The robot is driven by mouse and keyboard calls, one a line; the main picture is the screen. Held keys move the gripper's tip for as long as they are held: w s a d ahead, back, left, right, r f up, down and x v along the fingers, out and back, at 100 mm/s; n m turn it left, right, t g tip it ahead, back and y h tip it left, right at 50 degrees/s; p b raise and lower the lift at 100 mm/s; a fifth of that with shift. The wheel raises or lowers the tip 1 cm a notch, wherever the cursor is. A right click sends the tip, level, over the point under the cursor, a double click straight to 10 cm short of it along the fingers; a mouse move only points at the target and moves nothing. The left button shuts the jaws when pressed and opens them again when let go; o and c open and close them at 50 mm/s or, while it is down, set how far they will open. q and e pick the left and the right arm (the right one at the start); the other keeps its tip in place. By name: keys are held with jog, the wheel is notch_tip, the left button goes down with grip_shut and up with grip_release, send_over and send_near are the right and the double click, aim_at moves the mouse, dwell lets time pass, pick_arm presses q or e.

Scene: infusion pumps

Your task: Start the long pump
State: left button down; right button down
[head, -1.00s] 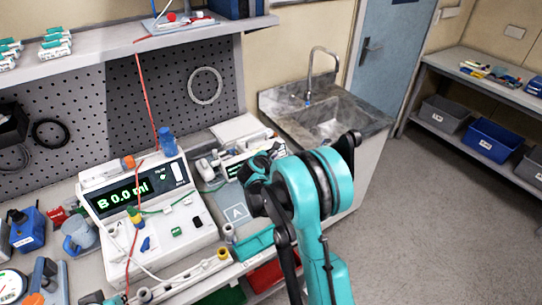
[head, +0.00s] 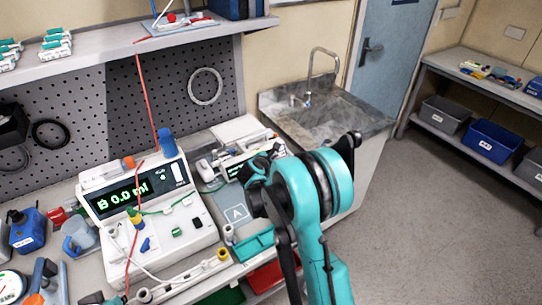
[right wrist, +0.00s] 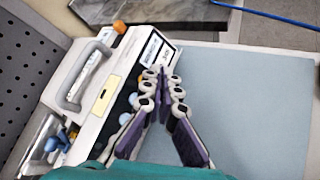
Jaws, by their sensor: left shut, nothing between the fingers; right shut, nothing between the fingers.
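A long, low white pump (head: 216,160) stands on the bench at the back, partly hidden behind my right gripper. In the right wrist view the pump (right wrist: 98,92) shows a grey carry handle, a white label, an orange knob and blue round knobs along its front. My right gripper (head: 245,177) is shut and empty, close to the pump's front; its closed fingertips (right wrist: 163,76) overlap the label end in the wrist view. I cannot tell whether they touch it. A larger white pump (head: 190,222) with a green "B 0.0 ml" display stands to the left. My left gripper (head: 95,298) is shut, barely visible at the bottom edge.
A grey mat marked A (head: 236,213) lies in front of the long pump. A teal tray (head: 254,243) and a pale rail (head: 190,275) lie along the bench's front edge. A red tube (head: 146,100) hangs from the shelf. A sink (head: 325,122) stands to the right.

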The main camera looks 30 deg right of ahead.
jog(key=shift+w+f, duration=0.2)
jog(key=shift+w, duration=0.2)
